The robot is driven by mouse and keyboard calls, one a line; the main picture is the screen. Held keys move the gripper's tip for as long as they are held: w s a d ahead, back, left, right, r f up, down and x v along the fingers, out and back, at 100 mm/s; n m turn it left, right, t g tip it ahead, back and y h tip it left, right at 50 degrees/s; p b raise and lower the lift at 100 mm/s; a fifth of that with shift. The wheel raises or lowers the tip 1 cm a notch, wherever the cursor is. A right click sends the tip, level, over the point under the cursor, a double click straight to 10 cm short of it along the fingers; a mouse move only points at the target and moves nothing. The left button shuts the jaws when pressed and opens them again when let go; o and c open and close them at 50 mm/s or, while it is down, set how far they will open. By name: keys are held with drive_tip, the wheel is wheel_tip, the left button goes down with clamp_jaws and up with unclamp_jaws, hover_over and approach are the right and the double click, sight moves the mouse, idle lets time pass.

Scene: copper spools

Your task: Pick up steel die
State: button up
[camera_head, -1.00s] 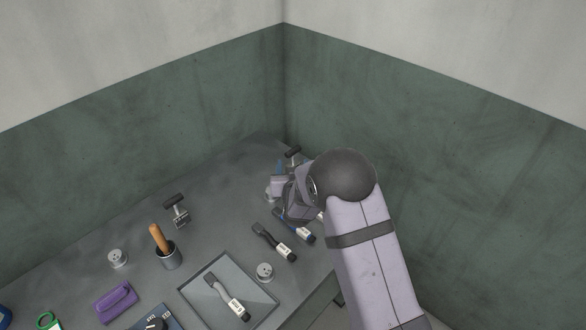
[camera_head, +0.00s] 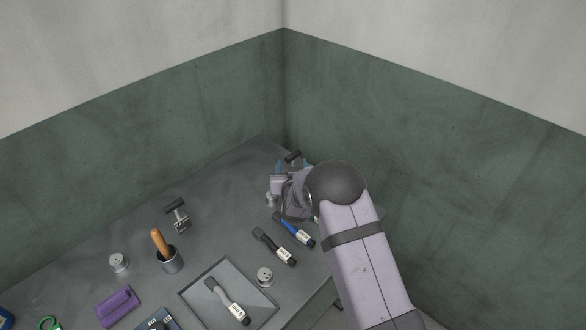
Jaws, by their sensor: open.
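No object is plainly recognisable as the steel die. One dark T-handled metal tool (camera_head: 292,157) stands near the far corner of the table, its lower part hidden by my gripper. A similar T-handled tool (camera_head: 178,213) stands left of it, clear of the arm. My gripper (camera_head: 292,167) is open, with blue fingertips on either side of the far T-handled tool. Whether they touch it cannot be told. A small silver round piece (camera_head: 271,198) lies just left of my wrist, partly hidden.
A grey tray (camera_head: 204,309) holds another. Silver round pieces (camera_head: 119,262) (camera_head: 265,276), a metal cup with a wooden handle (camera_head: 169,262) and a purple item (camera_head: 117,306) stand around.

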sight(292, 161)
drive_tip(key=shift+p+x, duration=0.4)
drive_tip(key=shift+x, duration=1.5)
clamp_jaws()
drive_tip(key=shift+w+r, duration=0.1)
drive_tip(key=shift+r, duration=0.15)
